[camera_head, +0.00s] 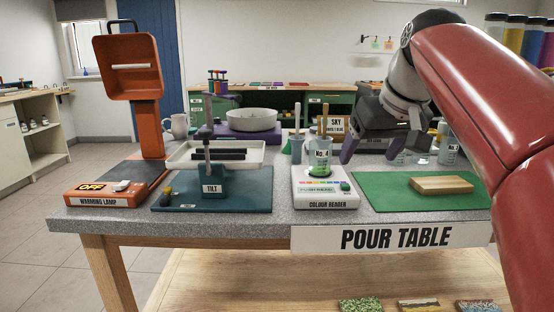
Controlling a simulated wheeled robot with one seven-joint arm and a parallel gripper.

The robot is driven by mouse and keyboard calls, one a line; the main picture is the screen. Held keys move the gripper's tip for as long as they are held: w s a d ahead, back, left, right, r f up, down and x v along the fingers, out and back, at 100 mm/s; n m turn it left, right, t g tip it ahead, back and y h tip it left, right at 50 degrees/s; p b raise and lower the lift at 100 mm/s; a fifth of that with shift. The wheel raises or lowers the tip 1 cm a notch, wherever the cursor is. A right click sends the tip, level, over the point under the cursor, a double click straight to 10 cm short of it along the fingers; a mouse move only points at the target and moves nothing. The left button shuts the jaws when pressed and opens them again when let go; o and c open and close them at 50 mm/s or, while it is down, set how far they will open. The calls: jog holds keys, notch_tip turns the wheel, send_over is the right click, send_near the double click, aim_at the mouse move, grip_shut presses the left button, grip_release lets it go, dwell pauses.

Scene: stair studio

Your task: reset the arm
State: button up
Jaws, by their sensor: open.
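My gripper (382,155) hangs at the end of my red arm, over the right half of the grey speckled pour table (255,227). Its two dark purple fingers are spread apart and point down. I see nothing between them. My gripper is above and behind the green mat (385,198), on which a wooden block (441,185) lies. A cup marked No. 4 (319,158) with a stick in it stands on the white colour reader (325,194), left of my gripper. My arm hides part of the table's right side.
An orange warming lamp (130,70) marked OFF stands at the left. Next to it is a tilt stand (215,187) with a white tray (180,157). A white bowl (252,121) sits behind on a purple base. Several cups, such as one at the right (447,154), stand near my gripper.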

jog(key=s+f+m, duration=0.1)
jog(key=s+f, duration=0.9)
jog(key=f, duration=0.3)
jog(key=s+a+f+m+h, duration=0.1)
jog(key=s+f, duration=0.9)
jog(key=f, duration=0.4)
jog(key=shift+s+a+m+g+h, duration=0.15)
jog(key=shift+m+g+h, duration=0.15)
